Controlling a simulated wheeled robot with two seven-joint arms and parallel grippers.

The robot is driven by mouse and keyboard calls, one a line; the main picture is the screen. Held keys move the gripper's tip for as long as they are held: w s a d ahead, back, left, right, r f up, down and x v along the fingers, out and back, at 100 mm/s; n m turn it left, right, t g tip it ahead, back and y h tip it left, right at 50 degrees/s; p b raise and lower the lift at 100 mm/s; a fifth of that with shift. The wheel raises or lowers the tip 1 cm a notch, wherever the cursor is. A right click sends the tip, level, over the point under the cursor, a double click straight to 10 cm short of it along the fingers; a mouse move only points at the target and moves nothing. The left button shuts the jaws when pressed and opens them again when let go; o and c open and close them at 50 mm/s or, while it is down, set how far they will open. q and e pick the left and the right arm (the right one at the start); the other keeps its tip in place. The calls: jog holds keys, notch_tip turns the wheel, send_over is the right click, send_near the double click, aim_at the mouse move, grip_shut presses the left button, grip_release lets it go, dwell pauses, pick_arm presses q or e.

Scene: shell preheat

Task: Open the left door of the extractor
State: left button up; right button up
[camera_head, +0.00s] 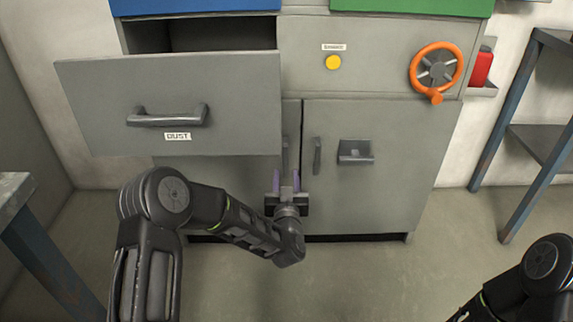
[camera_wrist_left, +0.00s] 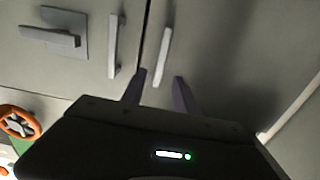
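The extractor is a grey cabinet with two lower doors. Its left door (camera_head: 225,190) is closed, and the pulled-out drawer hides its upper part. The left door's vertical handle (camera_head: 285,155) is near the seam between the doors. My left gripper (camera_head: 286,178) is just below and in front of this handle, with its fingers apart and nothing held. In the left wrist view, which is turned over, the left door's handle (camera_wrist_left: 162,57) lines up with the gap between the fingertips (camera_wrist_left: 160,76); contact cannot be told. My right gripper is out of view.
The open drawer (camera_head: 230,90) labelled DUST juts out above the left door. The right door (camera_head: 380,200) is closed, with a handle (camera_head: 317,155) and a latch (camera_head: 355,152). An orange wheel (camera_head: 436,68) and yellow button (camera_head: 333,62) sit above. Metal tables stand at both sides.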

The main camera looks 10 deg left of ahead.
aim_at(286, 160)
pick_arm(q)
jog(key=b+x, duration=0.1)
jog(key=x, duration=0.5)
jog(key=shift+f+b, duration=0.1)
jog(key=shift+b, duration=0.25)
jog(key=shift+w+a, duration=0.1)
jog(key=shift+w, duration=0.35)
jog(key=shift+c, duration=0.4)
grip_shut()
